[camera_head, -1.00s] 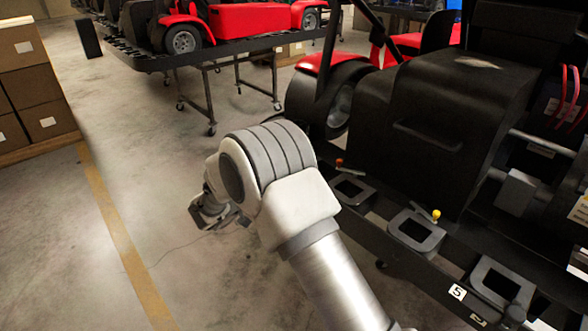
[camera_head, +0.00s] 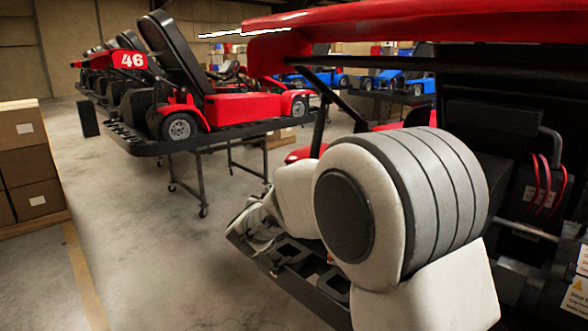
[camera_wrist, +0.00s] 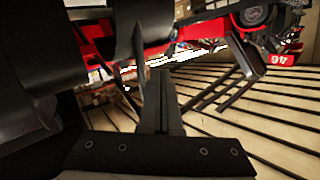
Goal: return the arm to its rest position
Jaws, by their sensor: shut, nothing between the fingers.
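My arm (camera_head: 420,210) is raised and fills the lower right of the head view, its large ribbed grey-white joint close to the camera. Its far end reaches left past the joint, and I cannot make out the fingertips there. In the wrist view my gripper (camera_wrist: 158,78) shows as dark fingers together above a bolted dark plate, with nothing between them. Black and red kart parts appear close around it in that view, and I cannot tell the gap to them.
A black and red kart (camera_head: 470,125) stands at the right, partly hidden by my arm. A red kart (camera_head: 245,108) sits on a wheeled stand (camera_head: 202,165) farther back. Cardboard boxes (camera_head: 30,165) stand at the left. Concrete floor (camera_head: 140,225) is open between.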

